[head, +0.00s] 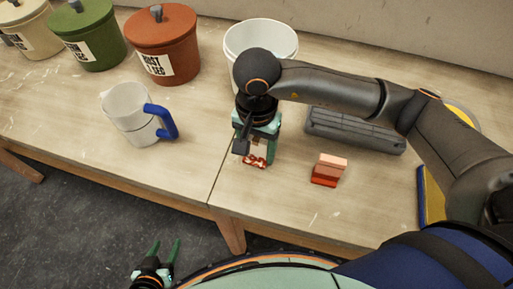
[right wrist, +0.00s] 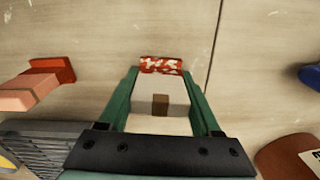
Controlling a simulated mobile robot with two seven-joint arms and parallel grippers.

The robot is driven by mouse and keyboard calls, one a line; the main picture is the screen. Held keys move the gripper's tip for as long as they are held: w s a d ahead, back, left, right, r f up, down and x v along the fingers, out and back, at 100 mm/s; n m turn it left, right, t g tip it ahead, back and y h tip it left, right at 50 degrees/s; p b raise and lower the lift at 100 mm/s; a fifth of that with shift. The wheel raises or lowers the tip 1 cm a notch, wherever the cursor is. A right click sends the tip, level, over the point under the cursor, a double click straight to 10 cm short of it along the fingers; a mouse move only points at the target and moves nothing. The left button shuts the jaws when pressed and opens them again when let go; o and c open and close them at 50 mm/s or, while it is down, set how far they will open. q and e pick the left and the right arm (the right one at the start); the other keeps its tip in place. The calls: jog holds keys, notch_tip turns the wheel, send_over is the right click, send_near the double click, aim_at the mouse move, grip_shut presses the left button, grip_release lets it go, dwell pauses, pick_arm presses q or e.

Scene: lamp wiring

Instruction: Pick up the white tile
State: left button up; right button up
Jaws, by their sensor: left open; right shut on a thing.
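The white tile (right wrist: 146,92) is between the green fingers of my right gripper (right wrist: 160,90) in the right wrist view, with a brown square patch on its face. My right gripper also shows in the head view (head: 256,150), shut on the tile over the table. A red and white patterned piece (right wrist: 161,65) is at the tile's far end; it also shows in the head view (head: 253,161). I cannot tell whether they touch. My left gripper (head: 166,247) is open and empty, off the table's front edge.
Pink and red tiles (head: 328,170) sit right of my right gripper. A grey case (head: 350,128) and a white bucket (head: 285,38) stand behind. A clear jug with a blue handle (head: 130,115) and several lidded canisters (head: 163,45) are left. The table's (head: 60,115) left front is clear.

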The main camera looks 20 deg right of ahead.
jog(key=c, duration=0.3)
jog(key=shift+r, duration=0.15)
